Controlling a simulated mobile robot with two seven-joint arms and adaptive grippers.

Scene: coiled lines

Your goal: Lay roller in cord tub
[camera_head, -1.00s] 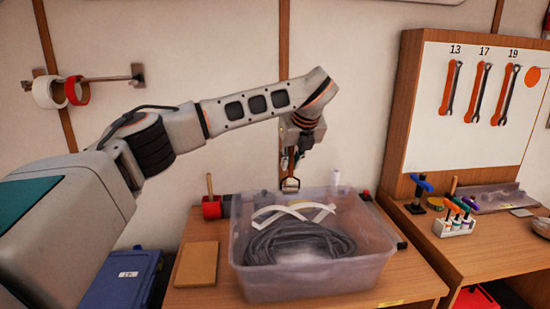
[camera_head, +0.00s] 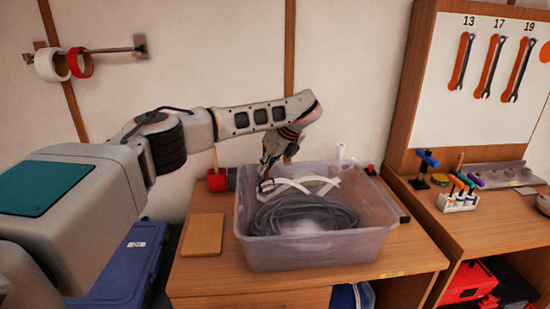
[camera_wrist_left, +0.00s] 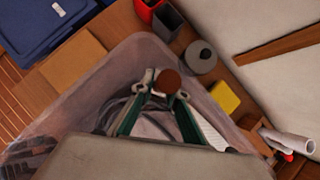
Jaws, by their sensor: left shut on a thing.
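The cord tub (camera_head: 318,246) is a translucent, greyish-lilac open bin on the wooden bench. Coiled dark grey line (camera_head: 338,217) and crossed white strips (camera_head: 322,185) lie in it. My left gripper (camera_head: 269,166) points down over the tub's back left part, shut on the roller (camera_head: 266,186). The roller's dark frame hangs near rim height; I cannot tell whether it touches the strips. In the left wrist view, its round brown handle end (camera_wrist_left: 167,82) shows between the fingertips (camera_wrist_left: 162,95), above the tub; the rest is hidden. My right gripper is not in view.
A red holder (camera_head: 217,182) with a wooden stick stands behind the tub's left corner. A brown pad (camera_head: 202,234) lies left of the tub. A white roll (camera_head: 340,155) stands behind it. A second bench at right holds small tools (camera_head: 460,193).

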